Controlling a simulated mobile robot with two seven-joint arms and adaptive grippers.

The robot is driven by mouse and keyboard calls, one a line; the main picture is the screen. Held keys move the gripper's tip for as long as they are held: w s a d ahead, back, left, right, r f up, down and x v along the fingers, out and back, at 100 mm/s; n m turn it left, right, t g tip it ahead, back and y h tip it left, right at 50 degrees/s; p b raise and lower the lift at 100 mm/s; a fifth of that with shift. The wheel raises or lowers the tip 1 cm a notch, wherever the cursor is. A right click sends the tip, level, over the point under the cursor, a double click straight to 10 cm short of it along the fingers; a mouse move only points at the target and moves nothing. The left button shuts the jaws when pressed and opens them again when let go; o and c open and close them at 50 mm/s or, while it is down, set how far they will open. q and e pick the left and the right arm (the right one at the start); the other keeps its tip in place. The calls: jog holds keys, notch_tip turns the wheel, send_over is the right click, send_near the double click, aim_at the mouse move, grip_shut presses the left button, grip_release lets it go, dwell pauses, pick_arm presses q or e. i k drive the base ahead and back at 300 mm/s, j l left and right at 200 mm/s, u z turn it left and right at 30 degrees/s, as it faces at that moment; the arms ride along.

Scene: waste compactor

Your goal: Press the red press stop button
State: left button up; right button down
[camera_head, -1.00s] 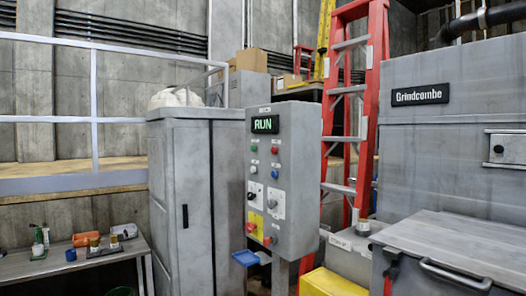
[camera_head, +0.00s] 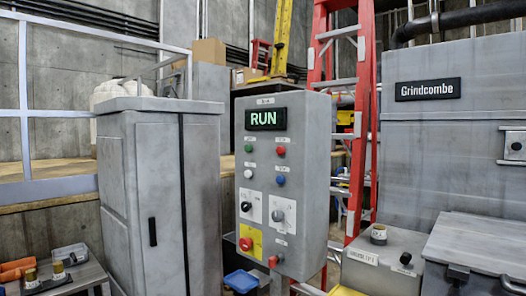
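A grey control panel (camera_head: 313,170) faces me with a lit green RUN display (camera_head: 267,118). It carries several buttons and knobs. One red button (camera_head: 281,151) is at the upper right, beside a green button (camera_head: 248,148). A larger red button (camera_head: 246,243) sits on a yellow plate (camera_head: 251,229) at the lower left. Another red knob (camera_head: 274,261) sticks out near the bottom edge. The small labels are too small to read, so I cannot tell which red one is marked press stop. Neither of my grippers is in view.
A grey cabinet (camera_head: 142,190) stands left of the panel, a red ladder (camera_head: 362,120) behind it. The grey Grindcombe machine (camera_head: 440,150) is at the right. A blue tray (camera_head: 241,281) is low under the panel, and a bench with small items (camera_head: 60,268) is at lower left.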

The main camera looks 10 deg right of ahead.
aim_at(281, 150)
jog(key=i+j, duration=0.3)
jog(key=j, duration=0.15)
jog(key=i+j+z, duration=0.1)
jog(key=i+j, duration=0.45)
jog(key=j, duration=0.3)
